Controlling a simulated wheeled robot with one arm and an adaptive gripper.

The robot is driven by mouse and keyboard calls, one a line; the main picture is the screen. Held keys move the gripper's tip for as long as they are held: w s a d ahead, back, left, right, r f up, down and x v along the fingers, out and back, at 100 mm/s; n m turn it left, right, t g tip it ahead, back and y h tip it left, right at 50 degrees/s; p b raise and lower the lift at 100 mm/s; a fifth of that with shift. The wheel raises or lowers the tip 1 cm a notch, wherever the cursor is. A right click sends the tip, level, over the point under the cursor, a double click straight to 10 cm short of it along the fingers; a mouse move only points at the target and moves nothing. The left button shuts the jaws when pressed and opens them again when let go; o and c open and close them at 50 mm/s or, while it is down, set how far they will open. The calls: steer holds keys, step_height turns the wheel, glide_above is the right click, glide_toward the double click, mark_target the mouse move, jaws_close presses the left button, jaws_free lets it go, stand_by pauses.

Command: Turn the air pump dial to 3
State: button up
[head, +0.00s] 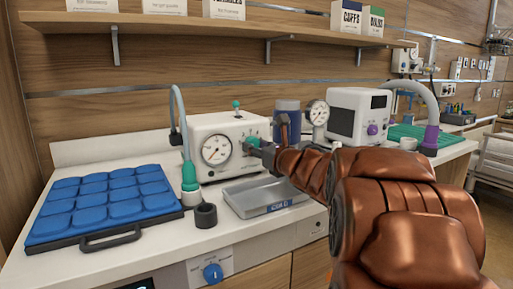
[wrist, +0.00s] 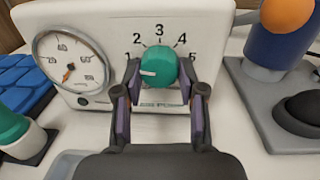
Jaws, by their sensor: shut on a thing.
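The air pump (head: 229,128) is a white box with a round gauge on the counter. Its green dial (wrist: 158,69) has a white pointer mark that points left, towards the low end of the scale. My gripper (wrist: 160,92) is shut on the dial, one finger on each side. In the head view my gripper (head: 259,148) reaches the pump's front from the right and partly hides the dial.
A blue cushion (head: 105,200) lies left. A blue cylinder (head: 287,118), a gauge (head: 318,113) and a white device (head: 345,117) stand right. A blue knob (head: 212,272) is on the counter front.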

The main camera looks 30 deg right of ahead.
steer(key=shift+f+m+b, duration=0.15)
steer(key=shift+m+b, duration=0.35)
steer(key=shift+b, duration=0.2)
steer(key=m, duration=0.4)
steer(key=shift+a+r+m+b, duration=0.1)
steer(key=shift+r+m+b, duration=0.1)
steer(key=shift+m+b, duration=0.15)
steer(key=shift+a+m+t+h+p, duration=0.1)
steer(key=shift+m+t+h+p, duration=0.1)
steer(key=shift+m+p, duration=2)
steer(key=shift+a+m+t+h+p, duration=0.15)
steer(key=shift+m+p, duration=0.95)
steer(key=shift+m, duration=2.05)
steer(key=shift+d, duration=0.1)
